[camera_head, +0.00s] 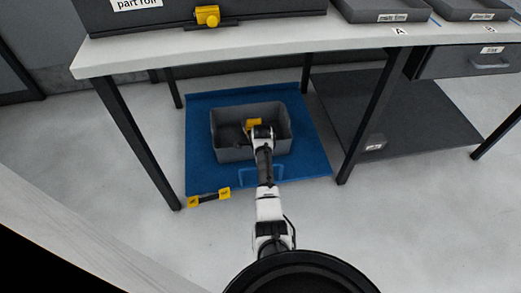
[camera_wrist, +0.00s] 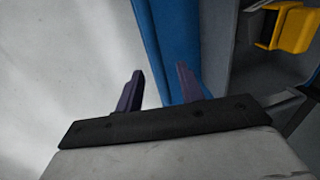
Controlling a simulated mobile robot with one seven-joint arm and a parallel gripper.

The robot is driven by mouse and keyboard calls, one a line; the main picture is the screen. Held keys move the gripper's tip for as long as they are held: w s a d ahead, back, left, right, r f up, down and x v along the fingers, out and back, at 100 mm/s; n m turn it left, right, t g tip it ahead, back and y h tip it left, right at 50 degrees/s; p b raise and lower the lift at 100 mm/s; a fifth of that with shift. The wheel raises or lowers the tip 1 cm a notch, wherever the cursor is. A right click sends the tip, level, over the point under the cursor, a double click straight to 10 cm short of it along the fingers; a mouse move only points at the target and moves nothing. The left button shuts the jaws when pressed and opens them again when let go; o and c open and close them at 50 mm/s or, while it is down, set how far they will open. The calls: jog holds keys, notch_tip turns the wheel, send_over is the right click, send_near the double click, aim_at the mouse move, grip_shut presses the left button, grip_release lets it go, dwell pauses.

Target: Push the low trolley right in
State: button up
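The low trolley is a blue flat deck (camera_head: 200,175) under the workbench, with a blue loop handle (camera_head: 262,173) at its front edge. A grey open bin (camera_head: 233,154) stands on the deck and holds a yellow item (camera_head: 253,122). In the head view my gripper (camera_head: 247,135) appears over the bin, and my wrist hides part of it; its height and any contact are unclear. In the wrist view my gripper (camera_wrist: 160,85) has its two fingers apart with nothing between them. The blue deck edge (camera_wrist: 170,50) passes beyond the fingertips, with pale floor to the left.
The workbench (camera_head: 240,42) spans above, with black legs (camera_head: 135,140) either side of the trolley. A dark lower shelf (camera_head: 425,115) is at right. A yellow-and-black marker (camera_head: 208,197) lies by the left front leg. A drawer (camera_head: 465,62) hangs at upper right. Floor in front is clear.

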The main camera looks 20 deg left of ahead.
notch_tip(320, 180, up, 10)
jog(key=s+d+p, duration=0.1)
jog(key=shift+s+p, duration=0.3)
jog(key=shift+p, duration=0.1)
